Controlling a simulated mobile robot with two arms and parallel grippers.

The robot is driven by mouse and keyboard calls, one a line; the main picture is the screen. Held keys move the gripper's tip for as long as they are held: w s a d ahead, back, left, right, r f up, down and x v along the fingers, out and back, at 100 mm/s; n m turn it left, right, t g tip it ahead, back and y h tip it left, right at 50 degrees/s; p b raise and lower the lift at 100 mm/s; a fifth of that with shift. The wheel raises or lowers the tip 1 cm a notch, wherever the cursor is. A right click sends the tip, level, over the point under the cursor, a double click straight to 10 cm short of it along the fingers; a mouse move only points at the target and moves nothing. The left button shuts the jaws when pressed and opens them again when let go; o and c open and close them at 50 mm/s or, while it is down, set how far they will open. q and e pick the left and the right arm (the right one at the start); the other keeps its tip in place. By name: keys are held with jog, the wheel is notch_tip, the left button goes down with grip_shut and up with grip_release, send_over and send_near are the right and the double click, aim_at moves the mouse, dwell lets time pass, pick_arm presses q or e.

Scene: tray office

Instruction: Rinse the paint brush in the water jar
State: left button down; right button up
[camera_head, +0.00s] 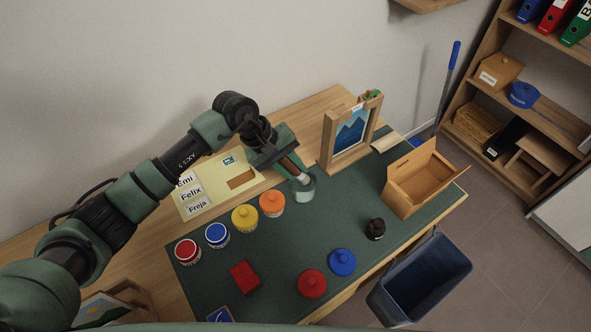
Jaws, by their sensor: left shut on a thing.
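My left gripper (291,166) is shut on the paint brush (299,178), over the green mat on the desk. The brush tilts downward, and its lower end is at the mouth of the water jar (305,193). The jar is small, clear and pale green, and stands on the mat in front of the framed picture. I cannot tell how deep the bristles sit in the jar. My right gripper is not in view.
Paint pots in red (187,251), blue (217,235), yellow (245,218) and orange (272,203) stand left of the jar. A picture easel (328,150) stands close behind it. A wooden box (419,180) and dark bin (418,281) are right.

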pick_arm(q)
jog(key=shift+r+p, duration=0.35)
jog(key=shift+r, duration=0.65)
jog(key=shift+r+p, duration=0.3)
jog(key=shift+r, duration=1.6)
jog(key=shift+r+p, duration=0.3)
jog(key=shift+r, duration=1.7)
jog(key=s+a+r+m+g, duration=0.1)
jog(key=s+a+r+m, duration=0.1)
jog(key=s+a, duration=0.6)
jog(key=s+a+r+m+g, duration=0.1)
jog(key=s+a+r+m, duration=0.1)
jog(key=s+a, duration=0.5)
jog(key=shift+s+a+r, duration=0.35)
jog(key=shift+a, duration=0.45)
